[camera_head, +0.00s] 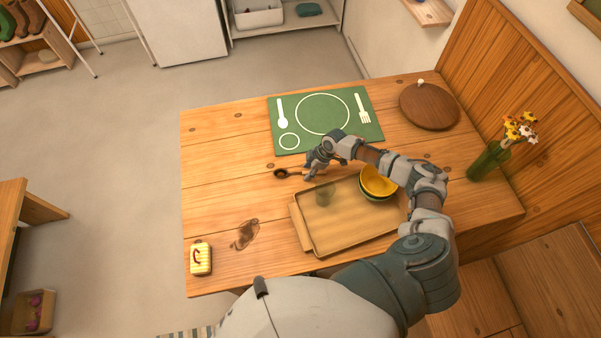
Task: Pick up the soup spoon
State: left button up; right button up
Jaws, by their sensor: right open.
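The soup spoon (281,173) lies on the wooden table, a little below the green placemat. Its dark round bowl points left and its handle runs right toward my right gripper (307,174). My right gripper is open with its fingers at the handle end of the spoon. I cannot tell whether they touch it, and part of the handle is hidden by the gripper. My left gripper is not in view.
The green placemat (323,115) is beyond the gripper. A round wooden board (430,106) and flower vase (487,161) stand right. The table's left part is mostly free.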

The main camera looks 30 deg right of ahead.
jog(key=shift+f, duration=0.1)
jog(key=shift+a, duration=0.1)
grip_shut()
